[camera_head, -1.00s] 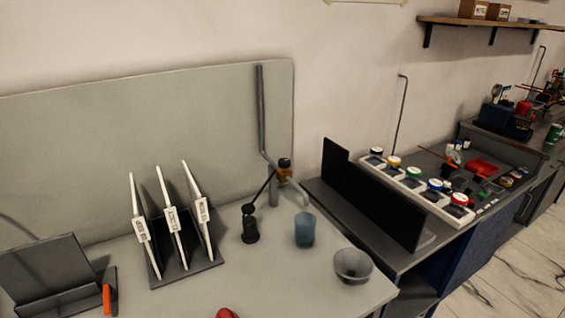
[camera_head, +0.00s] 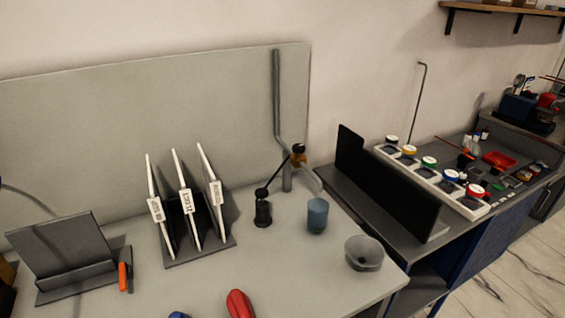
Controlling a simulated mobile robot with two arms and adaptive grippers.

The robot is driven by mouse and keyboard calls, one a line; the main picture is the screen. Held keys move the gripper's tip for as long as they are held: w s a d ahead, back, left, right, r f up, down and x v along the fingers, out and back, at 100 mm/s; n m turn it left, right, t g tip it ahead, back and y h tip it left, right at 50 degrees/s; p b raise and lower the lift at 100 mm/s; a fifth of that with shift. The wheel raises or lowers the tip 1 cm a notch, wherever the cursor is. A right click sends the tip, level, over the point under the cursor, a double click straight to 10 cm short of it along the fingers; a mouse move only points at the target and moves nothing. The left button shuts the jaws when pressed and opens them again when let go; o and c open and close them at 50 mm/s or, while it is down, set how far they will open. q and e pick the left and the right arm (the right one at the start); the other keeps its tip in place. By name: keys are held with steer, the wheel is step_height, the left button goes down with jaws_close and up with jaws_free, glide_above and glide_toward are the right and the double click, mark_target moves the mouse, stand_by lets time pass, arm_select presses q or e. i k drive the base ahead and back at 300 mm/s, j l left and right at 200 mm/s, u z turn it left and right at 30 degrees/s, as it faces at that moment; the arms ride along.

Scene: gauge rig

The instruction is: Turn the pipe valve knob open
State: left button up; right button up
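A grey pipe (camera_head: 277,95) runs down the back panel at the right and bends toward the table. A small brass-coloured valve (camera_head: 298,160) with a dark knob (camera_head: 298,148) on top sits at its lower end. A clear, pale spout curves down from the valve toward a blue cup (camera_head: 317,215) on the table. I cannot tell how far the knob is turned. Neither of my grippers is in view.
A black jointed stand (camera_head: 263,210) stands just left of the cup, its arm reaching near the valve. A grey bowl (camera_head: 364,254) is at the right. A rack (camera_head: 200,252) with white tagged boards, a grey stand (camera_head: 70,255), and a red object (camera_head: 240,303) are further left and front.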

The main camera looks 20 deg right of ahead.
mark_target(298, 148)
steer(key=l+u, duration=0.1)
steer(key=l, duration=0.65)
steer(key=i+l, duration=0.1)
steer(key=l, duration=0.65)
steer(key=u, duration=0.05)
